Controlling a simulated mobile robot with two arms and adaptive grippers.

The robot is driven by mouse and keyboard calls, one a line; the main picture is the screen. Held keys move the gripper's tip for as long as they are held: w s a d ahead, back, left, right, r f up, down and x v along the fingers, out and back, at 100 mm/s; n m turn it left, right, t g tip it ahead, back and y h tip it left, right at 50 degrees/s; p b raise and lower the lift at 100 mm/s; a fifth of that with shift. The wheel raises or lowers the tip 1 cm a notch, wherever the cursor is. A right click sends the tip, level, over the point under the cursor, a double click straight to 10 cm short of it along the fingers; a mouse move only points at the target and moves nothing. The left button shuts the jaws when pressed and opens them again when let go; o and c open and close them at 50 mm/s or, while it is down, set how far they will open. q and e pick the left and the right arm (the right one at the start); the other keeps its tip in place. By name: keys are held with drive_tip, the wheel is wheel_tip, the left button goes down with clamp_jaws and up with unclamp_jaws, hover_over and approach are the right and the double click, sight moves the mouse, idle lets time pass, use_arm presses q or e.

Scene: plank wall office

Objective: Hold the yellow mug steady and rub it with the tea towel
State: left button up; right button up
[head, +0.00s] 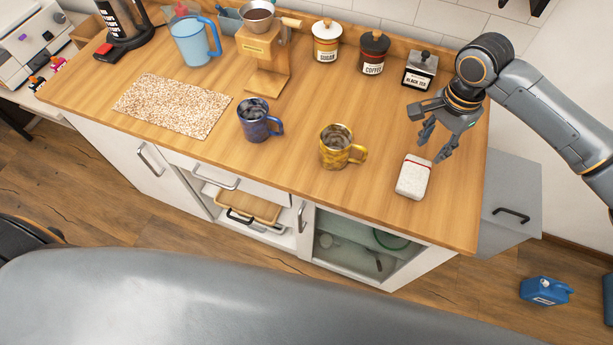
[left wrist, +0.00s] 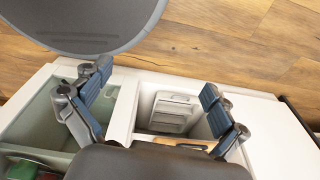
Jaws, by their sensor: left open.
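The yellow mug (head: 333,156) stands upright near the front of the wooden counter, its handle towards the right. The folded white tea towel (head: 412,181) with a red stripe lies to its right, near the front right of the counter. My right gripper (head: 435,146) hangs just behind the towel, fingers pointing down and spread apart, with nothing between them. My left gripper (left wrist: 156,100) is open and empty in the left wrist view, over the cabinet's open compartments. It is not seen in the head view, and neither mug nor towel shows in the left wrist view.
A blue mug (head: 254,128) stands left of the yellow one. A speckled mat (head: 174,105), light-blue jug (head: 192,44), wooden coffee stand (head: 267,83), sugar jar (head: 326,45), coffee jar (head: 373,54) and black tea jar (head: 419,72) stand further back or left. Clear counter surrounds the yellow mug.

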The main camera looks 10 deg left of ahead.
use_arm(q)
drive_tip(key=w+r+t, duration=0.4)
drive_tip(key=w+r, duration=0.2)
drive_tip(key=w, duration=0.6)
drive_tip(key=m+t+h, duration=0.3)
drive_tip(key=t+h, duration=0.5)
drive_tip(key=t, duration=0.2)
approach(325, 159)
drive_tip(key=shift+s+a+f, duration=0.15)
drive_tip(key=shift+s+a, duration=0.25)
drive_tip(key=shift+s, duration=0.1)
drive_tip(key=shift+w+d, duration=0.15)
drive_tip(key=shift+w, duration=0.2)
drive_tip(key=x, duration=1.3)
drive_tip(key=shift+d, duration=0.1)
drive_tip(key=c, duration=1.5)
use_arm(e)
drive_tip(key=shift+o, duration=0.2)
